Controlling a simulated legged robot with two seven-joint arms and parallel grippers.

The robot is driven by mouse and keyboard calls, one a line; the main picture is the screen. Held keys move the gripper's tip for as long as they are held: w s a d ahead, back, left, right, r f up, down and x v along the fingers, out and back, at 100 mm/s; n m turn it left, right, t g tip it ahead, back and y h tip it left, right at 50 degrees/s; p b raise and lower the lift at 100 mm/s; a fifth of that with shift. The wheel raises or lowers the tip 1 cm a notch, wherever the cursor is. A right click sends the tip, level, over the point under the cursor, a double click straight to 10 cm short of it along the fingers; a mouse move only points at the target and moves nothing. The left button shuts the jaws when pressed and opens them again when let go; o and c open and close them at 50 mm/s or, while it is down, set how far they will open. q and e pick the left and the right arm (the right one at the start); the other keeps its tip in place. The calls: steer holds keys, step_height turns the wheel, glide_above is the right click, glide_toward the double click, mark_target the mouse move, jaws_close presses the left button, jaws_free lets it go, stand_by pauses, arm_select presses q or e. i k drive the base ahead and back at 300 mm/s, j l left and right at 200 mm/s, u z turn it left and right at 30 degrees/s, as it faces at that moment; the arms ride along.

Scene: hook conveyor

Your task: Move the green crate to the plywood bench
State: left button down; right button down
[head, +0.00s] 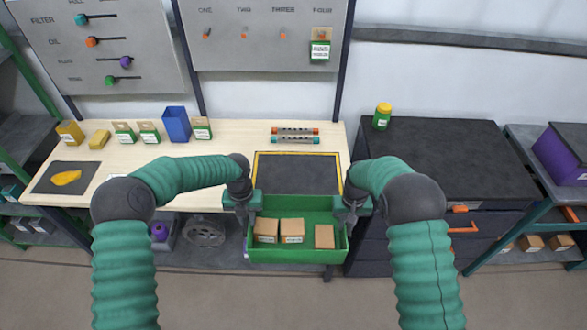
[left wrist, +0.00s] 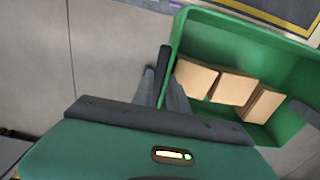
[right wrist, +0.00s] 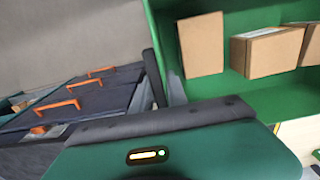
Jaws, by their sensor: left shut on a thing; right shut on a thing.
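The green crate (head: 298,254) is in front of the bench's front edge in the head view, with three brown boxes inside. It also shows in the left wrist view (left wrist: 195,45) and the right wrist view (right wrist: 270,100). My left gripper (head: 243,208) is shut on the crate's left side wall. My right gripper (head: 352,208) is shut on its right side wall. The plywood bench (head: 235,150) lies behind the crate. A dark mat with a yellow border (head: 298,172) is on the bench top, directly beyond the crate.
On the bench are a blue bin (head: 176,124), several small boxes, two rods (head: 295,135) and a dark mat with a yellow item (head: 66,178). A dark drawer cabinet (head: 430,150) with a yellow-lidded jar (head: 382,116) adjoins at right. A panel board (head: 265,35) stands behind.

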mark_target(297, 178)
steer(key=i, duration=0.9)
